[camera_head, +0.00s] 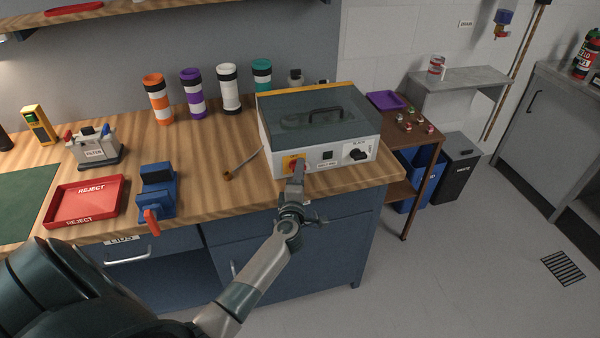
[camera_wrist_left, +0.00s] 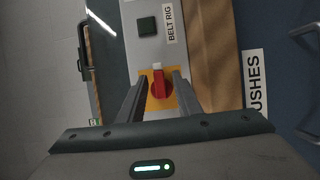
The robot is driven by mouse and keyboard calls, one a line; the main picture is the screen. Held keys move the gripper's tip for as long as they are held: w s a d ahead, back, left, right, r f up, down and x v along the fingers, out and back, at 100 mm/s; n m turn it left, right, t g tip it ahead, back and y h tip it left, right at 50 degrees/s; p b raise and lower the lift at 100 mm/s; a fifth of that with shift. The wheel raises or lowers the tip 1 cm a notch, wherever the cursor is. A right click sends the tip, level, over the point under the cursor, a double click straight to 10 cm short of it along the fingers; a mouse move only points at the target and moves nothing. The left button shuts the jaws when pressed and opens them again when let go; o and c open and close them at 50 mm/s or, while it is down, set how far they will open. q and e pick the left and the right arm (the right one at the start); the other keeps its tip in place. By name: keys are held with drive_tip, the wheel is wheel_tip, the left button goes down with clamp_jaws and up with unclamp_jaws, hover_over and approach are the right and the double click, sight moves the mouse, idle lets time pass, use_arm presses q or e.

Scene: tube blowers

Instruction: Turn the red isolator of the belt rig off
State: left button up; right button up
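The belt rig (camera_head: 318,128) is a white box with a yellow back edge and a dark see-through lid, at the right end of the wooden bench. Its red isolator (camera_wrist_left: 159,86) is a knob on a yellow plate on the front panel; in the wrist view the "BELT RIG" label lies beside it. In the head view my gripper partly covers the isolator (camera_head: 290,165). My left gripper (camera_head: 299,170) points at it from the front. In the wrist view its open fingers (camera_wrist_left: 157,92) stand on either side of the knob, with gaps visible. My right gripper is not in view.
On the rig's front are a dark square button (camera_head: 327,155) and a black knob (camera_head: 358,155). A blue fixture with a red lever (camera_head: 151,222) and a red reject tray (camera_head: 86,202) stand to the left. The bench front edge runs below my left gripper.

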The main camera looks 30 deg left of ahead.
use_arm(q)
drive_tip(key=shift+c, duration=0.3)
clamp_jaws()
